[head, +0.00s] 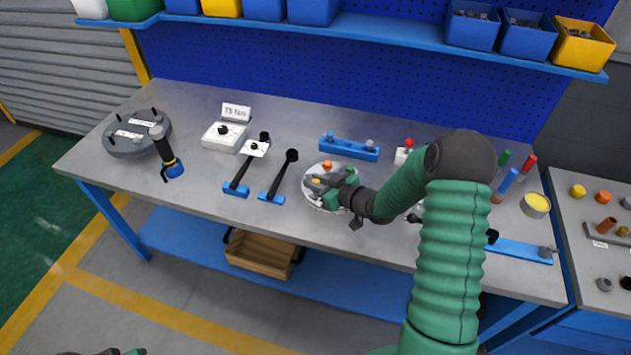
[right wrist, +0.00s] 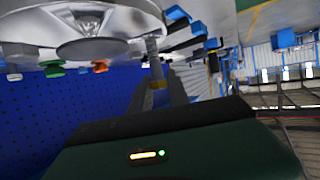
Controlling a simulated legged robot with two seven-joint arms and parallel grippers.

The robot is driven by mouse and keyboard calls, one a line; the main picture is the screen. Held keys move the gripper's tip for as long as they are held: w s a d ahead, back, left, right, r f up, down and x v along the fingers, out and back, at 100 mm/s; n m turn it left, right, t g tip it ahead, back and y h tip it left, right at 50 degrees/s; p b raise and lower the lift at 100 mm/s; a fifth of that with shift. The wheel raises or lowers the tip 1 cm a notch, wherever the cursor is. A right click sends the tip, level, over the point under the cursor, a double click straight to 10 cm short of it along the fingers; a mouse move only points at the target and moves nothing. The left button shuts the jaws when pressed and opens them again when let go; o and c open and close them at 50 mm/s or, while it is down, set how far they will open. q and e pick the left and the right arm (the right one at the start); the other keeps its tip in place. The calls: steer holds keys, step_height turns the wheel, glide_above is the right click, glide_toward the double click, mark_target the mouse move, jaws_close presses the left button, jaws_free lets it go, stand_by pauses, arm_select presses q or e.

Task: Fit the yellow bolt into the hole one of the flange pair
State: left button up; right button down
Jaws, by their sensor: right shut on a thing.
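The flange pair (head: 312,196) is a round silver metal piece on the bench, right of the two black-handled tools. In the right wrist view it fills the upper left (right wrist: 100,20), tilted by the camera angle. My right gripper (head: 322,184) is over the flange, shut on the yellow bolt (head: 316,181). In the right wrist view the bolt's yellow part (right wrist: 158,84) is at the jaws and its grey shank points at the flange rim. I cannot tell whether the shank is in a hole. Only a sliver of my left gripper (head: 110,352) shows at the bottom edge.
An orange bolt head (head: 327,164) stands at the flange's far side; a green one (right wrist: 54,68) shows in the wrist view. A blue rack (head: 349,149) lies behind. Black-handled tools (head: 281,176) lie to the left. The bench front left is clear.

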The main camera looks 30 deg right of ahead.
mark_target(316, 196)
steer(key=shift+a+f+b, duration=0.15)
steer(key=shift+f+b, duration=0.15)
steer(key=shift+f, duration=0.15)
steer(key=shift+r, duration=0.1)
steer(key=shift+r+p, duration=0.5)
steer(key=shift+p, duration=0.1)
steer(key=shift+d, duration=0.25)
steer(key=shift+p, duration=0.35)
stand_by(0.7)
steer(key=shift+f+b, duration=1.85)
steer(key=shift+f, duration=0.65)
steer(key=c, duration=1.5)
jaws_free()
steer(key=shift+s+a, duration=0.1)
steer(key=o, duration=0.3)
